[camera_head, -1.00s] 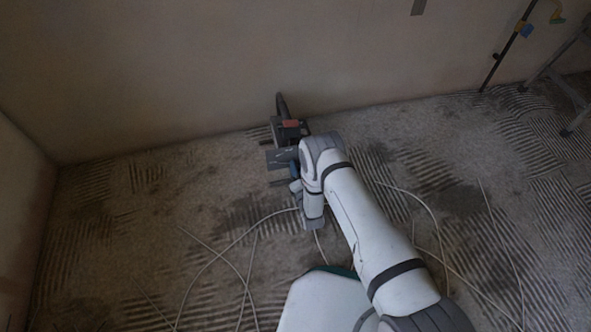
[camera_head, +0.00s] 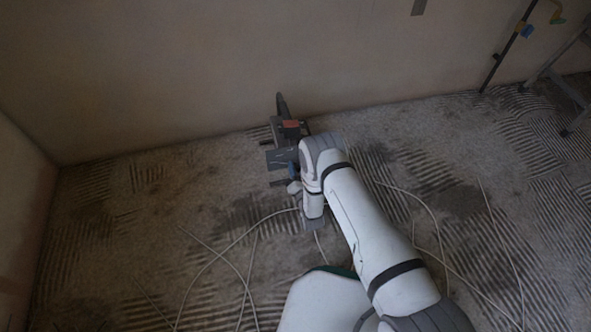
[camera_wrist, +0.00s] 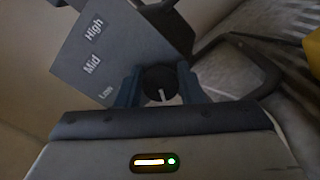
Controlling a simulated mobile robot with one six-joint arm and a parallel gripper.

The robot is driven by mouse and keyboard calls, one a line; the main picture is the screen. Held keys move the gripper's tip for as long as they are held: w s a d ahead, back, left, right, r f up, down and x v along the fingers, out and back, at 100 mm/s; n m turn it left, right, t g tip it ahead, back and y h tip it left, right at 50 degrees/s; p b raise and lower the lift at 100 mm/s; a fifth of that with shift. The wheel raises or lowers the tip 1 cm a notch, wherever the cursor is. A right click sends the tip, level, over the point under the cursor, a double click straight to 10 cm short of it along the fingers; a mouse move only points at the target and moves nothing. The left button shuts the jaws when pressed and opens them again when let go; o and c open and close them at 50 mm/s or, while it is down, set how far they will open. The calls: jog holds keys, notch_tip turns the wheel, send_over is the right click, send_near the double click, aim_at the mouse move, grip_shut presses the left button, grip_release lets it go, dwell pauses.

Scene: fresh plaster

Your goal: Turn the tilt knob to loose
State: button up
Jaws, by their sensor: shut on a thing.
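A black round knob (camera_wrist: 158,84) with a white pointer line sits between the two blue fingers of my gripper (camera_wrist: 159,88) in the wrist view. The fingers are shut on its sides. The pointer line points down in that view, towards my gripper body. Behind it is a grey plate (camera_wrist: 125,50) marked High, Mid and a third word too blurred to read surely. In the head view the plate (camera_head: 281,160) belongs to a dark tool (camera_head: 290,129) with a reddish part, standing by the wall. My arm hides part of the tool there, and the knob cannot be seen.
A dark loop-shaped handle or frame (camera_wrist: 262,68) is right of the knob in the wrist view. Pale cables (camera_head: 215,258) lie over the ridged floor. A ladder (camera_head: 560,85) and a dark pole (camera_head: 505,50) stand at the far right. Floor at left is mostly clear.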

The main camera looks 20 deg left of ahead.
jog(key=o, duration=1)
jog(key=p+v, duration=0.3)
jog(key=v, duration=0.4)
jog(key=shift+s+d, duration=0.2)
jog(key=shift+s, duration=0.15)
